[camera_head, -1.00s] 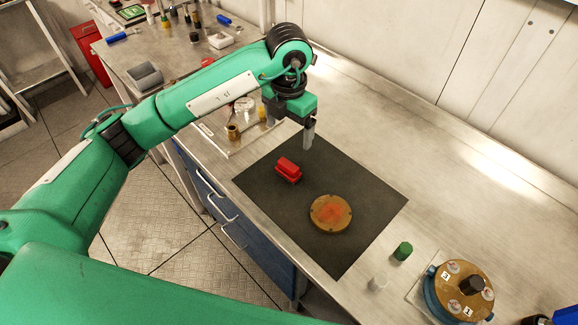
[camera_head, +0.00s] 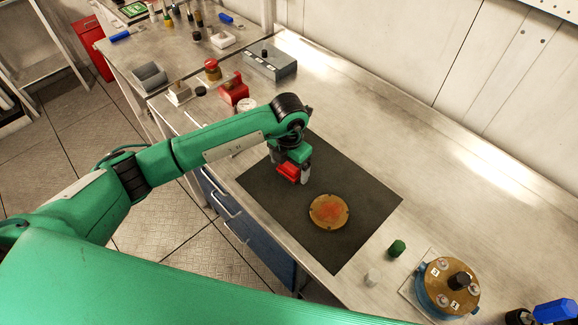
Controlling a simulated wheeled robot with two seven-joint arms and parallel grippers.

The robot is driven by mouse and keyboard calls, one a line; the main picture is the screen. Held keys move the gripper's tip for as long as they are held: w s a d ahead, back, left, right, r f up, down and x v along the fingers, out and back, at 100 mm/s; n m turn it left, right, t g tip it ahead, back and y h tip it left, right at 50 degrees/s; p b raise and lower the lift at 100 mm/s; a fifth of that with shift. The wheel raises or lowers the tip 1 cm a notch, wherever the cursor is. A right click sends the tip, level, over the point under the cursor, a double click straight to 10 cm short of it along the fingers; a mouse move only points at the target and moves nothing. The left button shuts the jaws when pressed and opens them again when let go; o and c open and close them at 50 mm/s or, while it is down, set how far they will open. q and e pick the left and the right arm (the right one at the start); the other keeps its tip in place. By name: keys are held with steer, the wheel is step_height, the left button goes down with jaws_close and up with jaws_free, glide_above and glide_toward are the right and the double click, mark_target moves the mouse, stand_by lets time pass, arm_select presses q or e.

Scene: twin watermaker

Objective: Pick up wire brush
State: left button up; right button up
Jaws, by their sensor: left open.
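The wire brush (camera_head: 288,173), a small red block-shaped piece, lies on the dark mat (camera_head: 362,195) on the bench. My left gripper (camera_head: 293,172) is right over it, pointing down and open. One grey finger shows just to the right of the brush; the other finger is hidden. The gripper and wrist cover part of the brush, and I cannot tell whether the fingers touch it. My right gripper is not in view.
A round brass disc (camera_head: 329,211) lies on the mat near the brush. A green cap (camera_head: 397,248) and a blue-and-brass round housing (camera_head: 447,287) stand to the right. A red device (camera_head: 234,89) and a grey box (camera_head: 270,62) stand behind.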

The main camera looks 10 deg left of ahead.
mark_target(289, 165)
arm_select(q)
steer(key=shift+f, duration=0.15)
steer(key=shift+c, duration=0.5)
steer(key=c, duration=1)
steer(key=shift+r, duration=0.2)
steer(key=shift+r+b, duration=2.5)
steer(key=shift+r, duration=7.35)
